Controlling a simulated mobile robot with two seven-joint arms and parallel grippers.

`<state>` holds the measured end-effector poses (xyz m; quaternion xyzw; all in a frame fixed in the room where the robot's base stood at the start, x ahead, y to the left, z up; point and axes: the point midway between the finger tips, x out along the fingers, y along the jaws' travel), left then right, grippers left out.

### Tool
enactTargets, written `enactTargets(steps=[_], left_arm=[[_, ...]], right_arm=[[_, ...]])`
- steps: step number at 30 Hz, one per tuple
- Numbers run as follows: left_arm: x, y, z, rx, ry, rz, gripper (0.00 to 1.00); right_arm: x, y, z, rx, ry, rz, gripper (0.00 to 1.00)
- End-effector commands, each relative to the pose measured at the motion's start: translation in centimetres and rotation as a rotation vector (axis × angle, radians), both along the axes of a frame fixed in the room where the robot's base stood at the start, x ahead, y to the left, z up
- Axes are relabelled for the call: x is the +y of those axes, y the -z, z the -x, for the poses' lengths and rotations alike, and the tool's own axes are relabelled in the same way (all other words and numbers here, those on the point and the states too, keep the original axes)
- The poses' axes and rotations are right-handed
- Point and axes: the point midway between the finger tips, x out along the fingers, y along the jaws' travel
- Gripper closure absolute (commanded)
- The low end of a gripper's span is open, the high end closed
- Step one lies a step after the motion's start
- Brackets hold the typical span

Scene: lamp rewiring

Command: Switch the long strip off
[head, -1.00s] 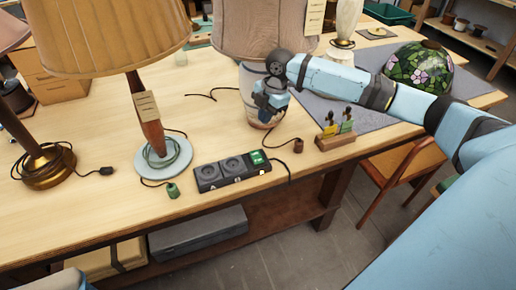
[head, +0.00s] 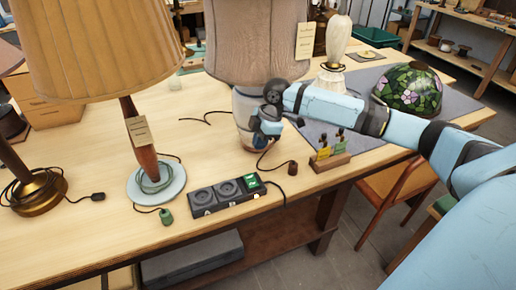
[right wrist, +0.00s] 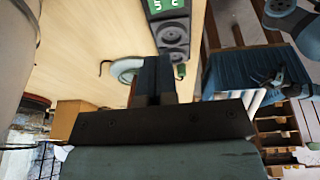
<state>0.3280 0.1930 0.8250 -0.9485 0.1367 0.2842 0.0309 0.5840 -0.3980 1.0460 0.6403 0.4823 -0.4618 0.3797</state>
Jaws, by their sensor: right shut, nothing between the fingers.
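The long strip (head: 208,203) is a black power strip with two round sockets, lying near the table's front edge. Its green switch (head: 250,182), with white marks, is at the right end. In the right wrist view the strip (right wrist: 173,40) is at the top, beyond the fingers, with a green part (right wrist: 165,6) at the picture's edge. My right gripper (head: 266,140) is shut and empty, above and behind the strip's right end, in front of a ceramic lamp base. Its dark fingers (right wrist: 153,82) show in the wrist view, apart from the strip.
A lamp with a pleated shade (head: 105,45) stands left of the strip, a green plug (head: 166,217) beside it. The ceramic lamp (head: 243,110) stands behind my gripper. A small wooden holder (head: 331,163) and a brown plug (head: 292,168) are to the right.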

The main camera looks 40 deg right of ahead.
Motion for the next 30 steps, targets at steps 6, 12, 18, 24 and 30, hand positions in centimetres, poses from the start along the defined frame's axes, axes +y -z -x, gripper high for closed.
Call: enactTargets(steps=[6,12,18,24,30], left_arm=[[0.0,-0.4,0.0,0.002,0.0,-0.001,0.57],[0.0,-0.6,0.1,0.003,0.0,-0.001,0.57],[0.0,-0.9,0.1,0.004,0.0,-0.001,0.57],[0.0,-0.9,0.1,0.003,0.0,-0.001,0.57],[0.0,-0.9,0.1,0.003,0.0,-0.001,0.57]], right_arm=[[1.3,4.4,-0.5,0.003,-0.001,-0.001,1.0],[2.2,8.3,-0.9,0.003,0.0,0.0,1.0],[2.1,10.8,-1.2,0.0,0.0,0.0,1.0],[2.0,11.6,-1.3,-0.001,-0.002,0.001,1.0],[2.0,11.7,-1.3,-0.001,-0.002,0.001,1.0]])
